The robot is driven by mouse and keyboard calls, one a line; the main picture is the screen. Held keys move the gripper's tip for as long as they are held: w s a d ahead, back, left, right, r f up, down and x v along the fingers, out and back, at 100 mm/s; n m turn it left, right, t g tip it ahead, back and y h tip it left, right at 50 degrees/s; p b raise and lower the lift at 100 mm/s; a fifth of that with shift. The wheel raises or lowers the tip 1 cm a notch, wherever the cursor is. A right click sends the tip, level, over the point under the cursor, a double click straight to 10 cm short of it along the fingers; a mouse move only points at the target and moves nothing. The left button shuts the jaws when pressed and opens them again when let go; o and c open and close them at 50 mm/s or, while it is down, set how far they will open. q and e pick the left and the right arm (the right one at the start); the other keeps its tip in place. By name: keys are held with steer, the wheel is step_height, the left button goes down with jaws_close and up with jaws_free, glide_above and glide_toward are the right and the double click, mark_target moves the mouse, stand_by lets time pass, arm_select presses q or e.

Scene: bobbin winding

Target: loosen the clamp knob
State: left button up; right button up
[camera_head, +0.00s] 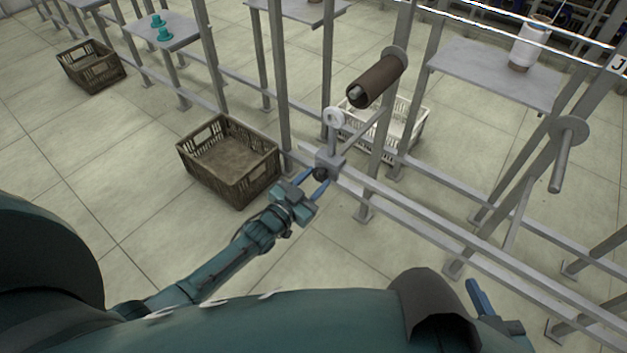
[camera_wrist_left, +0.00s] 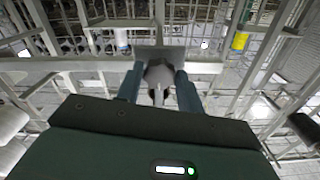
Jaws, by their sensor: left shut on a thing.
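The clamp knob (camera_head: 320,174) is a small dark knob on the front of a grey clamp block (camera_head: 331,161), which sits on the frame's horizontal rail. My left gripper (camera_head: 315,185) is shut on the knob, with one blue finger on each side. In the left wrist view, the knob (camera_wrist_left: 158,78) looks grey and sits between the two fingers (camera_wrist_left: 157,88). A thin post with a white ring guide (camera_head: 334,118) rises from the clamp block. My right gripper (camera_head: 480,305) shows only partly at the bottom right, with one blue finger visible; its opening is hidden.
A brown bobbin (camera_head: 378,82) sits on a spindle above the clamp. A brown crate (camera_head: 230,160) stands on the floor to the left and a white crate (camera_head: 408,125) behind the frame. An empty spindle (camera_head: 562,160) is at the right. Upright posts and rails surround the clamp.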

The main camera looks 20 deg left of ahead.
arm_select(q)
steer(key=o, duration=1)
steer(key=shift+s, duration=0.1)
steer(key=p+v, duration=0.2)
steer(key=v, duration=1.1)
arm_select(e)
steer(key=r, duration=0.2)
steer(key=d+m, duration=0.1)
steer(key=shift+s+r+t, duration=0.3)
steer(key=shift+r, duration=0.1)
steer(key=shift+a+f, duration=0.1)
steer(key=shift+f, duration=0.15)
